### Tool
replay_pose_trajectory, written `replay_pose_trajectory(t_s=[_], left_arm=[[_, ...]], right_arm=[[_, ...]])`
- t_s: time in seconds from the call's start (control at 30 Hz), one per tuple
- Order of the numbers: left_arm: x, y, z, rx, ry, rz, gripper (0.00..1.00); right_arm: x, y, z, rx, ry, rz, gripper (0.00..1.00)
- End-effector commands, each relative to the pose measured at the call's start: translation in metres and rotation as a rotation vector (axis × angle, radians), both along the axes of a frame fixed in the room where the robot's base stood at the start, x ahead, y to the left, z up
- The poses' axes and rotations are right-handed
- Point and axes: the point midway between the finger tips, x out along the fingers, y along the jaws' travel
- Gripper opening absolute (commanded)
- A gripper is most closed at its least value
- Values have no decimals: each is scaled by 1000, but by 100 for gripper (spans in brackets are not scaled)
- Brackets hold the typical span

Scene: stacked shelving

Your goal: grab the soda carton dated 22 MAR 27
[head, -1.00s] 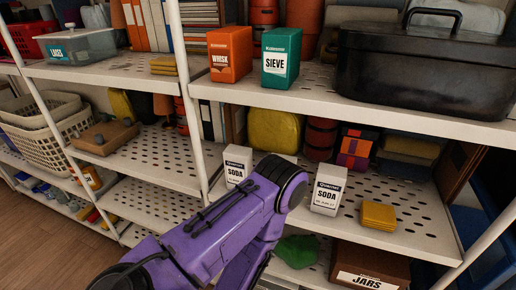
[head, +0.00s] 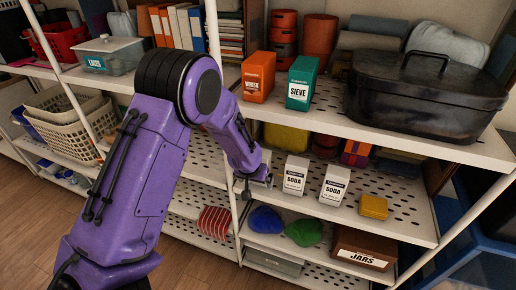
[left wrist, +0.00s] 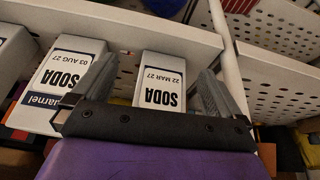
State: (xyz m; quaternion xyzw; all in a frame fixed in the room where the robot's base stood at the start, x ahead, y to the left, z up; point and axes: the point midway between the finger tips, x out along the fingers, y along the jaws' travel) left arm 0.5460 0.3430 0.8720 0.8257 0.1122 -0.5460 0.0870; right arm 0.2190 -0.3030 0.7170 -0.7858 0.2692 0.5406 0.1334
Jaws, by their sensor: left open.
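Two white soda cartons stand upright on the middle shelf in the head view. The carton dated 22 MAR 27 (left wrist: 163,82) appears upside down in the left wrist view, framed between my open fingers; it matches the left carton (head: 295,175) in the head view. The other carton, dated 03 AUG 27 (left wrist: 70,75), is beside it and is the right one (head: 334,185) in the head view. My left gripper (left wrist: 157,88) is open and empty. In the head view my left gripper (head: 262,182) is just left of the left carton, partly hidden by my arm. My right gripper is not in view.
A yellow block (head: 373,207) sits right of the cartons. Orange whisk (head: 258,77) and teal sieve (head: 301,83) boxes and a black roasting pan (head: 425,95) stand on the shelf above (head: 395,132). A shelf post (left wrist: 226,60) is close beside my gripper.

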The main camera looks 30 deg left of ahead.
Motion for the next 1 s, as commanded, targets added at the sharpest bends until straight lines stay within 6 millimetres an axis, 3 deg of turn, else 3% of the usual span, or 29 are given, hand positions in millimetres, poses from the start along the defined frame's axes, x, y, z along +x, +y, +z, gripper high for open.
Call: replay_pose_trajectory(t_s=[0.03,0.1,0.2,0.63,0.9,0.93,1.0], left_arm=[[13,7,40,6,-4,-16,100],[21,14,65,15,3,-34,100],[27,18,74,20,11,-45,100],[51,24,12,22,14,-48,100],[53,24,6,21,11,-49,100],[53,24,6,21,11,-48,94],[53,24,6,21,11,-49,71]], right_arm=[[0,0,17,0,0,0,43],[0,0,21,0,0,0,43],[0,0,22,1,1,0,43],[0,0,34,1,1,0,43],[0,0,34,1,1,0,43],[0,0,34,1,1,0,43],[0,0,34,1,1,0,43]])
